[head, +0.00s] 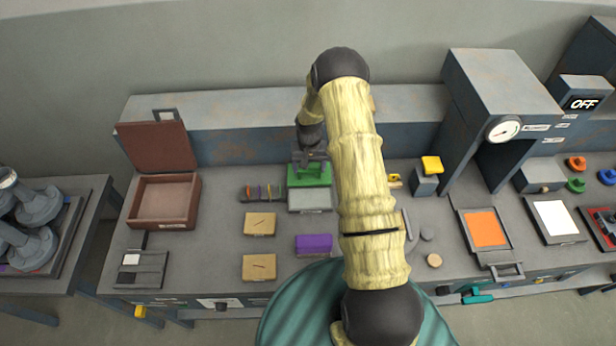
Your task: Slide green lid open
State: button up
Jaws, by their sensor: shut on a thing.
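The green lid (309,181) lies at the back of a small grey box (312,204) near the middle of the bench. The front part of the box's top shows uncovered, with a pale inside. My gripper (309,164) is at the green lid, shut on its raised green part. My arm reaches over the bench from the front and hides the area just right of the box. The fingertips are small in this view.
An open brown box (165,199) stands to the left. A purple block (313,245) and tan blocks (260,224) lie in front. A grey press with a gauge (503,129) stands to the right. A raised ledge (240,139) runs behind the lid.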

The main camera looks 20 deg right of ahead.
aim_at(309, 170)
jog(key=o, duration=1.4)
jog(key=shift+r, duration=0.1)
notch_tip(309, 170, up, 17)
jog(key=b, duration=0.4)
jog(key=shift+r, duration=0.15)
